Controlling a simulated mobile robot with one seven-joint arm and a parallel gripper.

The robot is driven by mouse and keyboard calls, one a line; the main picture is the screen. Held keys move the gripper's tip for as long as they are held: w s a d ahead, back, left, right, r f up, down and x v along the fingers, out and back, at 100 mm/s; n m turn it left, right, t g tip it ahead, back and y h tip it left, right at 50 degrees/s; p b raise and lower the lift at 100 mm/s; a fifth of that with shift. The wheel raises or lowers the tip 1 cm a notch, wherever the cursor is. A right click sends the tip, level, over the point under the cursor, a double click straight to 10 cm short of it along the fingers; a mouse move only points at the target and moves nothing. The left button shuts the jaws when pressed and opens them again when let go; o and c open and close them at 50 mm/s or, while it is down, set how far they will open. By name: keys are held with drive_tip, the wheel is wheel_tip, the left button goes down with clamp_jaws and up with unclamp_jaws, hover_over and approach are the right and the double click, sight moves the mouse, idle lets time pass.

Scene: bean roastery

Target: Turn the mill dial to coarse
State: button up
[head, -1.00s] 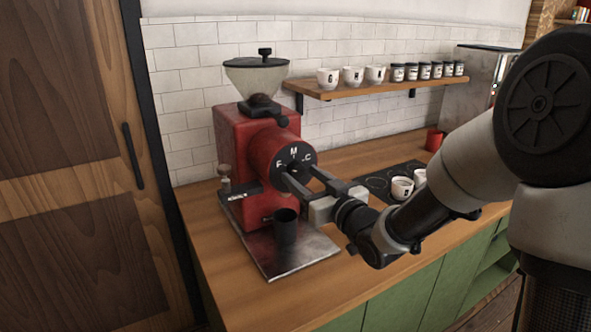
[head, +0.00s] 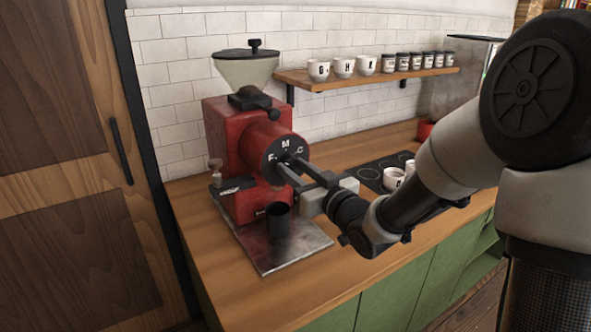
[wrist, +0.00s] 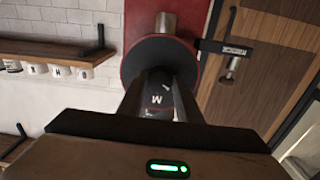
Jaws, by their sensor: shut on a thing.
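The red mill (head: 225,150) stands on the counter with a clear hopper on top. Its round black dial (head: 271,148) faces me and bears the letters F, M and C, with M at the top. My gripper (head: 288,165) reaches in from the right, its fingers shut on the dial's knob. In the wrist view the fingers (wrist: 160,76) close together in front of the dark dial (wrist: 140,58), and the letter M shows between them. The fingers cover the knob, so I cannot tell which letter it points to.
A dark cup (head: 278,218) stands on the metal base plate (head: 296,248) below the dial, close under my gripper. A wooden shelf (head: 345,80) with cups and jars is on the tiled wall. The front counter is clear.

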drive_tip(key=m+p, duration=0.2)
drive_tip(key=m, duration=0.4)
drive_tip(key=shift+r+m+p, duration=0.15)
drive_tip(key=shift+m+p, duration=0.15)
drive_tip(key=shift+p, duration=0.1)
drive_tip(key=m+p, duration=0.2)
drive_tip(key=m, duration=0.1)
drive_tip(key=shift+m, duration=0.3)
drive_tip(key=m+p, duration=0.2)
drive_tip(key=m, duration=0.1)
drive_tip(key=shift+r+m, duration=0.1)
drive_tip(key=shift+m, duration=0.2)
drive_tip(key=m+p, duration=0.3)
drive_tip(key=m, duration=0.2)
drive_tip(key=shift+a+m+p, duration=0.1)
drive_tip(key=shift+m+p, duration=1.25)
drive_tip(key=shift+m, duration=1.05)
